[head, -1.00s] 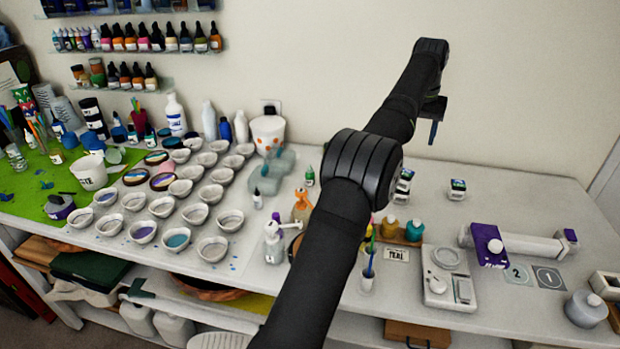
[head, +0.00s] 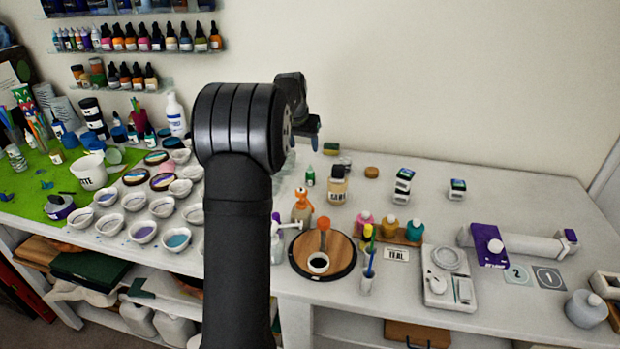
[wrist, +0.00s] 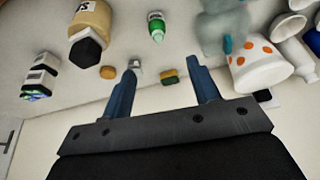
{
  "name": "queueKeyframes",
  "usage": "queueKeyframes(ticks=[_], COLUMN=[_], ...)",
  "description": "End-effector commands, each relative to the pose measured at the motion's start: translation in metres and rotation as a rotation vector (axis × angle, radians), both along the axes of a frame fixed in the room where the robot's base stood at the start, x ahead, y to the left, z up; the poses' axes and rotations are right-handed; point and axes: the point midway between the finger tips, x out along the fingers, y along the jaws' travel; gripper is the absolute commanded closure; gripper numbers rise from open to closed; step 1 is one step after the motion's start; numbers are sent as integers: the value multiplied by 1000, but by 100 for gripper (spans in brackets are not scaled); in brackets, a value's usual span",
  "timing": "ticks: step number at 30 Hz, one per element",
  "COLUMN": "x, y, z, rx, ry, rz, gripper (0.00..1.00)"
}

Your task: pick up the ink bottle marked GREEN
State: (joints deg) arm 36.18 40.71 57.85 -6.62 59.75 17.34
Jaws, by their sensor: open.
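A small green bottle (head: 310,177) stands on the white table just left of a larger amber bottle in the head view. It also shows in the wrist view (wrist: 157,27), near the top middle, with a white label whose lettering is too small to read. My gripper (wrist: 161,66) is open and empty, its two blue fingers apart. The green bottle lies beyond the fingertips, roughly in line with the gap between them. In the head view my gripper (head: 317,142) shows partly behind my arm, above and behind the bottle.
The amber bottle with a black cap (head: 338,188) stands close right of the green one. An orange-topped bottle (head: 302,207) is in front. Small sponges (head: 331,148) and a brown disc (head: 371,172) lie behind. A spotted white pot (wrist: 262,66) shows in the wrist view.

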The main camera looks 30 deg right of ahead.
Motion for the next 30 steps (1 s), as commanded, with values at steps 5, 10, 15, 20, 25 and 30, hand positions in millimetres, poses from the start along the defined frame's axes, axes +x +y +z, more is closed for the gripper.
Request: queueKeyframes(ticks=[5,10,15,20,25,30], x=[9,17,23,24,24,28], y=[-12,-22,-29,-31,-34,-40], z=[-39,-72,-91,-98,-115,-140], rx=[3,2,1,1,2,2], ry=[3,4,2,1,3,2], rz=[0,1,1,1,1,1], gripper=[44,44,44,44,44,44])
